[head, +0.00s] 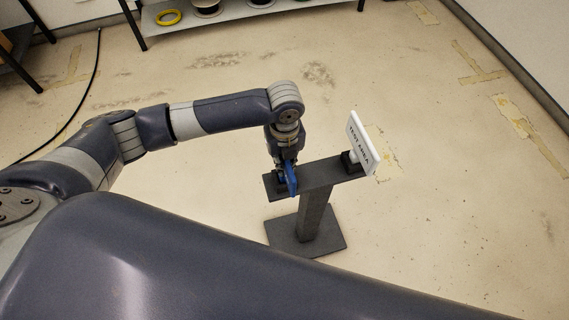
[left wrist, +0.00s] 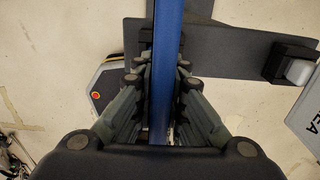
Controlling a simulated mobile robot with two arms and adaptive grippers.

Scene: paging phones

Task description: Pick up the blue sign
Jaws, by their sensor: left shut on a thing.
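The blue sign (head: 291,178) stands at the left end of a dark grey stand (head: 318,177), seen nearly edge-on in the head view. In the left wrist view it is a long blue strip (left wrist: 166,70) running between the fingers. My left gripper (head: 285,172) points down over that end of the stand and is shut on the blue sign, with fingers on both sides of it in the left wrist view (left wrist: 163,95). The lower edge of the sign is hidden, so I cannot tell whether it still touches its holder. My right gripper is not in view.
A white sign reading "TEST AREA" (head: 359,142) stands in a black holder at the stand's right end. A shelf (head: 225,14) with a yellow ring (head: 168,17) is at the back. A black cable (head: 82,95) lies at left. The floor to the right is clear.

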